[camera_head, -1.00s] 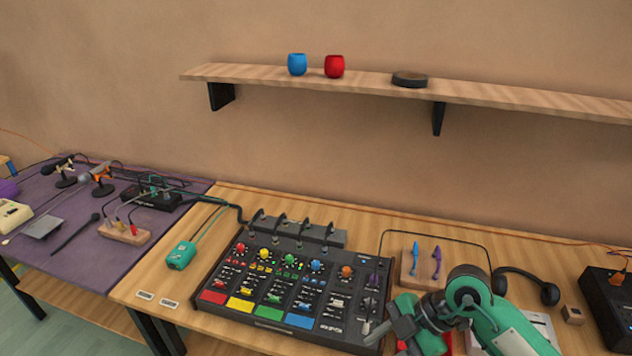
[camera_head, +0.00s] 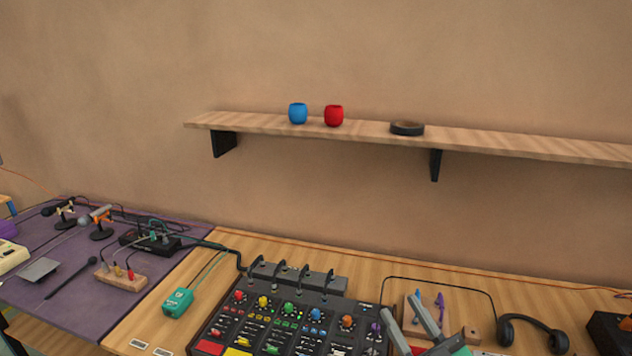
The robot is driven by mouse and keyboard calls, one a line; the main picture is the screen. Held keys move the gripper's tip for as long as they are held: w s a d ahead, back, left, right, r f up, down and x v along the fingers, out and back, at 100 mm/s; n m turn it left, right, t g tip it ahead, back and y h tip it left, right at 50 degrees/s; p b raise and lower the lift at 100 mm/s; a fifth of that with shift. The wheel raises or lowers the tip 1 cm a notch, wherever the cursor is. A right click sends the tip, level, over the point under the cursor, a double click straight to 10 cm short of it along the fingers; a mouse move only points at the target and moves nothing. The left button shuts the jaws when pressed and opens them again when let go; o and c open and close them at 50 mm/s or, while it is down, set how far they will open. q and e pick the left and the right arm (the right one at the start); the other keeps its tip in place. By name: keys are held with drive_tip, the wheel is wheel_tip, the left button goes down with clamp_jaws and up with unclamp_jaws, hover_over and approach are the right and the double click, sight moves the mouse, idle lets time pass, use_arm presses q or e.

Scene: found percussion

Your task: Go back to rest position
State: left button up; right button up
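My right gripper (camera_head: 399,306) is at the bottom edge, right of the middle, in front of the mixer's right end and the wooden block with pegs. Its two grey fingers point up and stand apart, with nothing seen between the tips. A small red patch shows by its base, and I cannot tell what it is. My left gripper is not in view.
The mixer (camera_head: 245,325) sits on the wooden table (camera_head: 240,240), with headphones (camera_head: 532,335) and a black box (camera_head: 607,332) to the right. A purple-topped table (camera_head: 85,305) stands left. The wall shelf (camera_head: 500,142) holds a blue cup (camera_head: 298,113), a red cup (camera_head: 334,115) and a dark disc (camera_head: 407,128).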

drive_tip(key=s+d+f+m+g+h, duration=0.2)
drive_tip(key=d+f+m+g+h, duration=0.15)
drive_tip(key=d+f+h, duration=0.35)
drive_tip(key=s+d+f+m+g+h, duration=0.1)
drive_tip(key=d+f+m+g+h, duration=0.3)
drive_tip(key=f, duration=0.5)
drive_tip(key=s+a+f+n+g, duration=0.1)
drive_tip(key=s+f+g, duration=0.45)
drive_tip(key=s, duration=0.35)
drive_tip(key=s+a+f+n+g, duration=0.15)
drive_tip(key=s+f+g, duration=0.25)
drive_tip(key=s+f, duration=0.4)
wheel_tip(320, 180, down, 30)
drive_tip(key=s+g, duration=0.1)
drive_tip(key=s, duration=0.1)
drive_tip(key=s+d+f+g, duration=0.1)
drive_tip(key=s+d+f, duration=0.2)
drive_tip(key=s+f, duration=1.6)
drive_tip(key=shift+d+f+g, duration=0.15)
drive_tip(key=shift+f+g, duration=0.15)
drive_tip(key=shift+f, duration=0.1)
